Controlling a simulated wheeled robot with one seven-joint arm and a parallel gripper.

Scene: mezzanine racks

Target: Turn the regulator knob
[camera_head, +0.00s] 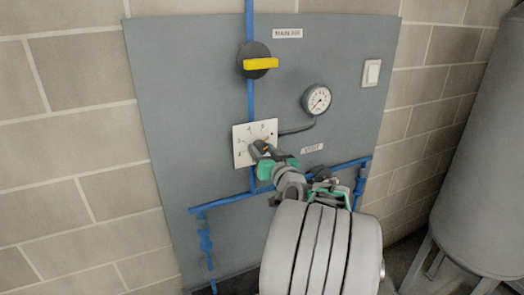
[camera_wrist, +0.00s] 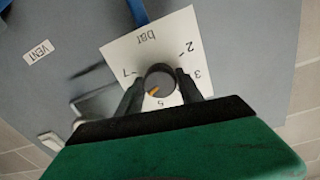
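The regulator knob (camera_wrist: 161,78) is a small dark round knob with an orange pointer mark, on a white square dial plate (camera_wrist: 133,52) marked "bar" and numbers. In the wrist view the plate appears upside down and the orange mark points to the lower left, near the low edge of the plate. My gripper (camera_wrist: 160,88) has one dark finger on each side of the knob, both seeming to touch it. In the head view my gripper (camera_head: 259,148) is against the plate (camera_head: 240,134) and hides most of the knob. A round white pressure gauge (camera_head: 317,99) is to the upper right.
The grey panel (camera_head: 185,110) carries blue pipes (camera_head: 250,100), a black valve with a level yellow handle (camera_head: 260,63), a white switch (camera_head: 371,72) and a "VENT" label (camera_wrist: 38,52). A large grey tank (camera_head: 490,150) stands at the right. The left wall is bare block.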

